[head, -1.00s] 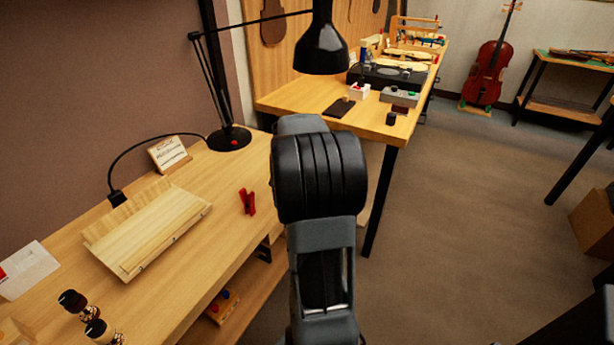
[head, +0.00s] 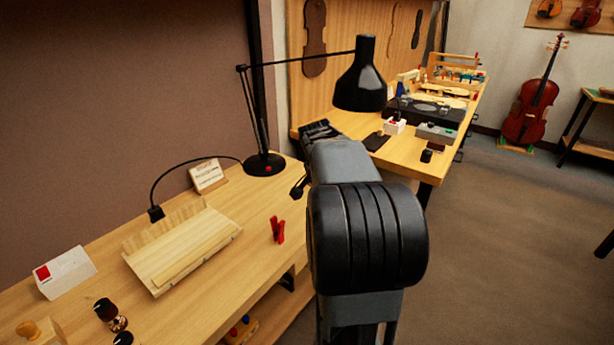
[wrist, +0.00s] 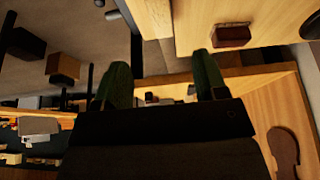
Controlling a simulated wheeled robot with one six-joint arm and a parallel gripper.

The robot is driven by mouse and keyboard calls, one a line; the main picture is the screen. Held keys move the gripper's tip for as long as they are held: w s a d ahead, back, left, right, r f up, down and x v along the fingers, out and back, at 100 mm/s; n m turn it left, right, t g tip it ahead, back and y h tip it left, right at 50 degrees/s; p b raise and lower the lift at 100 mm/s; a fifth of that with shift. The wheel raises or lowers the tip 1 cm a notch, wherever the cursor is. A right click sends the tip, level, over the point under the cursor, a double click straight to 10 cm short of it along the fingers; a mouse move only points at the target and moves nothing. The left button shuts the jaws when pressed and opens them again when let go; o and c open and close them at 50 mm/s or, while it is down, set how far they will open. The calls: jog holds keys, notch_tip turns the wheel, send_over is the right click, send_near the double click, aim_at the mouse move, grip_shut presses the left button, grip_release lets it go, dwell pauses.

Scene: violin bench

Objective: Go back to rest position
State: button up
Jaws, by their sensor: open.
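My gripper (wrist: 162,72) shows in the wrist view with its two dark green fingers spread well apart. Nothing is between the fingers. In the head view my grey and black arm is folded up in the middle of the picture, by the right edge of the near bench (head: 215,290). Its far end points towards the back bench (head: 405,160). The fingers cannot be made out clearly there.
On the near bench are a black lamp (head: 263,163), a wooden stand (head: 182,250), a red clip (head: 277,230) and dark-capped bottles (head: 106,311). The lamp's shade (head: 360,85) hangs close beyond my arm. A cello (head: 530,110) stands at the back. The floor (head: 490,260) at right is open.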

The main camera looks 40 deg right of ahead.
jog(key=s+a+r+n+y+p, duration=0.1)
jog(key=s+a+r+n+p, duration=0.1)
jog(key=a, duration=0.7)
jog(key=s+a+r+n+t+y+p, duration=0.1)
jog(key=s+a+r+n+y+p, duration=0.1)
jog(key=s+a+n+p, duration=0.2)
jog(key=s+a+r+n+t+y+p, duration=0.1)
jog(key=s+a+r+n+p, duration=0.2)
jog(key=a+n+p, duration=0.4)
jog(key=a+n, duration=0.2)
jog(key=a, duration=0.7)
jog(key=shift+s, duration=0.15)
jog(key=shift+a+y, duration=0.1)
jog(key=shift+y, duration=0.2)
jog(key=shift+c, duration=0.4)
